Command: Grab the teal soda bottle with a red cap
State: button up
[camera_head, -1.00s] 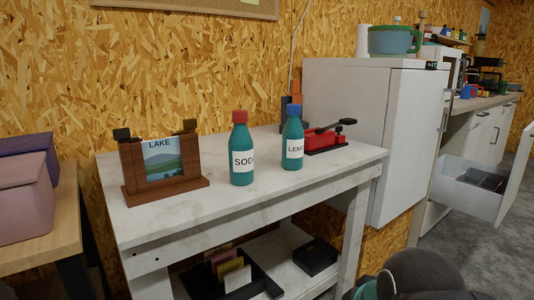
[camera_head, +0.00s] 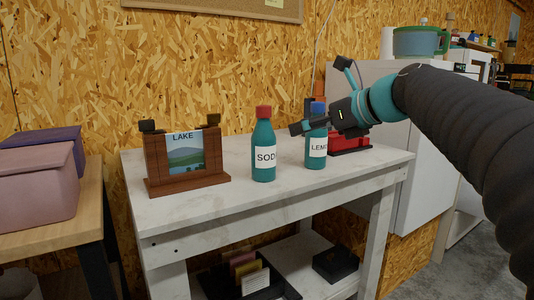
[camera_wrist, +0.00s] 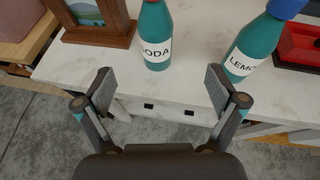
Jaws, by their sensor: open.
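The teal soda bottle with a red cap (camera_head: 264,145) stands upright on the white bench, its label reading SOD in the head view. It also shows in the wrist view (camera_wrist: 156,34), with its red cap cut off at the top edge. My gripper (camera_head: 318,92) is in front of the blue-capped bottle in the head view. In the wrist view my gripper (camera_wrist: 160,88) is open and empty, its fingers spread wide, with the soda bottle beyond the gap between them and apart from both.
A teal bottle with a blue cap (camera_head: 316,148) stands close to the right of the soda bottle. A wooden lake picture frame (camera_head: 158,162) stands to the left. A red and black device (camera_head: 350,141) is behind at the right. The front strip of the white bench (camera_head: 230,205) is clear.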

aim_at(271, 136)
jog(key=x, duration=0.8)
jog(key=shift+w+a+b, duration=0.2)
jog(key=shift+a+b, duration=0.05)
jog(key=shift+b, duration=0.05)
jog(key=shift+a+r+b+x, duration=0.15)
jog(key=shift+x, duration=1.15)
jog(key=shift+a+r+b+x, duration=0.15)
jog(key=shift+a+x, duration=0.05)
jog(key=shift+x, duration=1.05)
jog(key=shift+s, duration=0.15)
jog(key=c, duration=1.3)
